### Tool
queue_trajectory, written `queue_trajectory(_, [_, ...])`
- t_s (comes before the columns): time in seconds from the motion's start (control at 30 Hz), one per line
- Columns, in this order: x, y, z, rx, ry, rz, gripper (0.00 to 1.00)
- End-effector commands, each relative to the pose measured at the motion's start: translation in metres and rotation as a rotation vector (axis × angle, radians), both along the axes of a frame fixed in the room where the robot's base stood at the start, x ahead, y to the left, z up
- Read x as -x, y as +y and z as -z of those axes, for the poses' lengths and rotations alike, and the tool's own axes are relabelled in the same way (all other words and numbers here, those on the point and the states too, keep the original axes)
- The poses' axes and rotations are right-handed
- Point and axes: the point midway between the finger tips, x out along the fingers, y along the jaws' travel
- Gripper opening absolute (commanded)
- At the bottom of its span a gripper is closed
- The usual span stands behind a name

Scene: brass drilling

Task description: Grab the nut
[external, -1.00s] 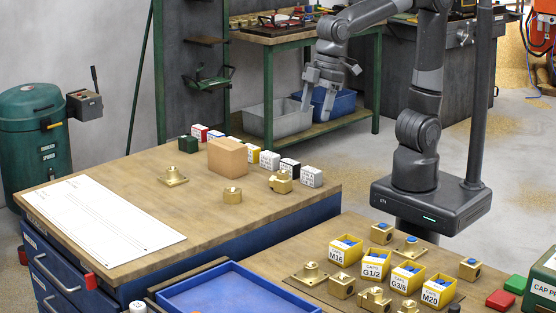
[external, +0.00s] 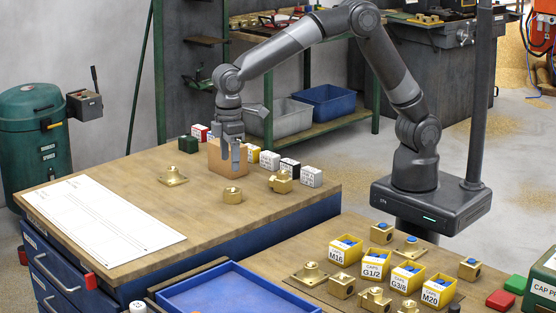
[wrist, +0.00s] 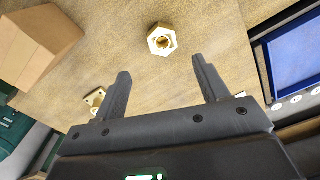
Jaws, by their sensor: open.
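The brass nut (external: 232,195) stands on the wooden bench top in front of the cardboard-coloured block. In the wrist view the nut (wrist: 162,39) is hexagonal with a round hole and lies beyond the fingertips, roughly between their lines. My gripper (external: 232,168) points down above the bench, just behind the nut and in front of the block. In the wrist view my gripper (wrist: 160,75) has its two fingers spread with nothing between them. It does not touch the nut.
The brown block (external: 228,158) stands close behind my gripper. A brass flanged part (external: 172,176) lies left, and a brass fitting (external: 281,182) lies right of the nut. Small labelled boxes (external: 270,160) line the back edge. A white sheet (external: 100,220) covers the front left.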

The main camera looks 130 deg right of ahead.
Motion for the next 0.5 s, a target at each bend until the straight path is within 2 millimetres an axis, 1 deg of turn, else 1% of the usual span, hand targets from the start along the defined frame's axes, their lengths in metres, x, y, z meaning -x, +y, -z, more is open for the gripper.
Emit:
queue_trajectory(0.03, [0.001, 0.000, 0.010, -0.002, 0.005, 0.000, 0.67])
queue_trajectory(0.2, [0.001, 0.001, 0.035, -0.001, 0.003, 0.000, 0.67])
queue_trajectory(0.37, [0.001, 0.001, 0.046, -0.001, 0.002, 0.000, 0.67])
queue_trajectory(0.5, [0.003, 0.005, 0.063, -0.001, 0.003, -0.001, 0.67])
